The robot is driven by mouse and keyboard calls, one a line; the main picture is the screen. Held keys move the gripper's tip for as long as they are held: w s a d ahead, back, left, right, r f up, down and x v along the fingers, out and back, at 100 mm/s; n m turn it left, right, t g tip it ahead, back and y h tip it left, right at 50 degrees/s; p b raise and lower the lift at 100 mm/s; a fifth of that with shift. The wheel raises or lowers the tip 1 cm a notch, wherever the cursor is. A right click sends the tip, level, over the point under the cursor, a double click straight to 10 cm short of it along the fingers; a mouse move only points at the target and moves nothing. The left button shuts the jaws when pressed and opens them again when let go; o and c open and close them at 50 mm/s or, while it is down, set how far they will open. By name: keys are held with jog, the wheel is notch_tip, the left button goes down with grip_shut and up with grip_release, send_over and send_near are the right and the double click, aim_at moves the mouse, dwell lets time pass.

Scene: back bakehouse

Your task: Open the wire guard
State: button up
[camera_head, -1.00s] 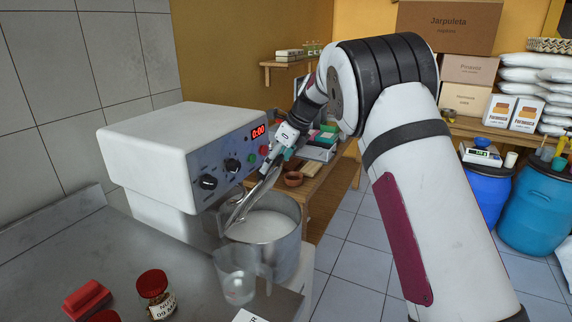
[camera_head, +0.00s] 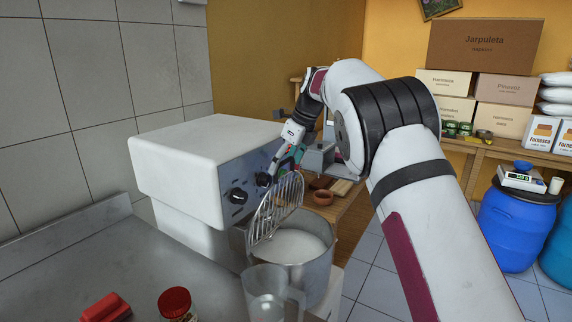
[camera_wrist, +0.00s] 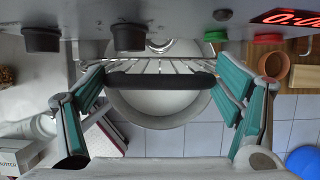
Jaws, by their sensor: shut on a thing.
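The wire guard (camera_head: 277,207) is a rounded metal wire grille. It stands steeply raised over the left side of the steel mixer bowl (camera_head: 318,270), and pale contents show in the bowl. My gripper (camera_head: 288,164) is shut on the guard at its upper edge, close to the control panel. In the wrist view, the guard's black grip bar (camera_wrist: 160,80) lies between my two teal-lined fingers, with the wires (camera_wrist: 160,66) behind it and the round bowl (camera_wrist: 150,112) below. The fingers hide part of the contact in the head view.
The white mixer housing (camera_head: 200,160) with its dark knob (camera_head: 237,196) is close to my gripper. A clear jug (camera_head: 268,296) stands in front of the bowl. A red-lidded jar (camera_head: 175,302) and a red object (camera_head: 104,308) are on the steel counter (camera_head: 120,262).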

jog(key=o, duration=1.3)
jog(key=v, duration=1.2)
